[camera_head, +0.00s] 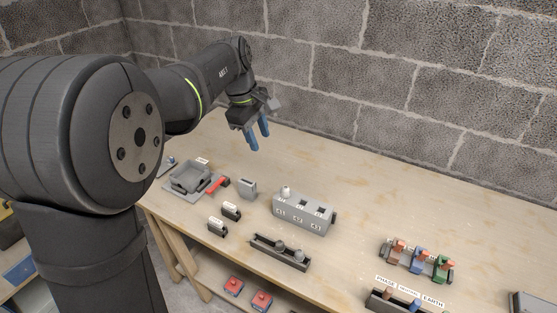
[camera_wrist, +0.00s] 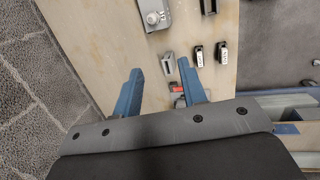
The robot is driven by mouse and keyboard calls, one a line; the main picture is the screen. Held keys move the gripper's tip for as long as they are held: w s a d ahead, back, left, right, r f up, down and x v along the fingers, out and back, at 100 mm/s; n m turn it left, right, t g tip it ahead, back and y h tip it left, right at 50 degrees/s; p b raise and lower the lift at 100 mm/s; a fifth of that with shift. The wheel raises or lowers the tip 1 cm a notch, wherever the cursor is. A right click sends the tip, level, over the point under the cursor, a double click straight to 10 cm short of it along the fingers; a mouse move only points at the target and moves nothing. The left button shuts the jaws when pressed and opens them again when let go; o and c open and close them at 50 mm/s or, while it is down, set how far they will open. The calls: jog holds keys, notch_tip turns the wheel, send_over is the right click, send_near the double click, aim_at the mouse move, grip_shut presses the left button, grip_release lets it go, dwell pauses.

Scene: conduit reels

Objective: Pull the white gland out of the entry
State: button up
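The white gland (camera_head: 286,191) stands upright in the leftmost entry on top of the grey box (camera_head: 302,211), which has numbered labels on its front. In the wrist view the white gland (camera_wrist: 152,18) shows near the top edge on the grey box (camera_wrist: 153,6), ahead of the fingers. My gripper (camera_head: 258,136) is above the back of the bench, to the left of and higher than the gland. Its blue fingers (camera_wrist: 160,69) are spread apart with nothing between them. The lower part of the gland is hidden inside the entry.
A small grey block (camera_head: 247,187), two black labelled parts (camera_head: 231,211), and a grey tray (camera_head: 190,180) with a red-handled tool (camera_head: 217,184) are left. Coloured terminals (camera_head: 417,262) stand right. Bench behind the box is clear.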

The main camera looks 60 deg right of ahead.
jog(key=t+y, duration=0.2)
send_near(286, 188)
jog(key=shift+w+d, duration=0.1)
jog(key=shift+w, duration=0.15)
jog(key=shift+f, duration=4.65)
grip_shut()
jog(key=shift+r, duration=1)
jog(key=shift+r, duration=1.1)
